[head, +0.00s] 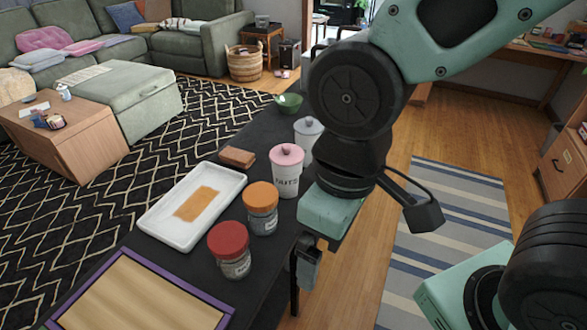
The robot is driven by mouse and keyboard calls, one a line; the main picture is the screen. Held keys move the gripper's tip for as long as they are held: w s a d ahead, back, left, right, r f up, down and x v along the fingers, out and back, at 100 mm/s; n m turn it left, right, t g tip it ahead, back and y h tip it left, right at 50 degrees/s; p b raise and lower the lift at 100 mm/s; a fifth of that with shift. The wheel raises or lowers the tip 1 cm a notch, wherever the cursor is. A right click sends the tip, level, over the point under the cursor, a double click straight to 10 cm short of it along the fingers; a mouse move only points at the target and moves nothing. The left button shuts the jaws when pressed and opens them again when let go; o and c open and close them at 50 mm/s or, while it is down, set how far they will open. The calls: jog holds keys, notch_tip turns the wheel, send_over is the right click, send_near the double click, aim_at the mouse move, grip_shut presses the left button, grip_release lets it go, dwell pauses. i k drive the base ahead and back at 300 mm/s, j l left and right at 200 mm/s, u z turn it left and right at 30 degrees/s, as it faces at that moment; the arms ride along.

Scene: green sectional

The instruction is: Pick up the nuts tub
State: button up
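The nuts tub (288,183) is a white canister with a pink lid and the word NUTS on its side. It stands upright on the dark counter (217,268), towards its right edge. My gripper (307,268) points down at the counter's right edge, nearer the camera and to the lower right of the tub. It appears apart from the tub. The fingers are small and overlapped in this view, so their opening does not show.
An orange-lidded jar (262,208) and a red-lidded jar (230,250) stand in front of the tub. A white canister (308,132) stands behind it, partly hidden by my arm. A white tray (165,231), brown block (237,157) and green bowl (289,103) are also on the counter.

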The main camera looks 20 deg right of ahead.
aim_at(285, 179)
jog(key=i+l+u, duration=0.15)
jog(key=l, duration=0.2)
jog(key=i+l+u, duration=0.35)
jog(key=l, duration=0.35)
jog(key=i+l+u, duration=0.15)
jog(key=l, duration=0.25)
jog(key=i+l+u, duration=0.15)
jog(key=l, duration=0.25)
jog(key=l+u, duration=0.15)
jog(key=l, duration=0.25)
jog(key=i, duration=0.05)
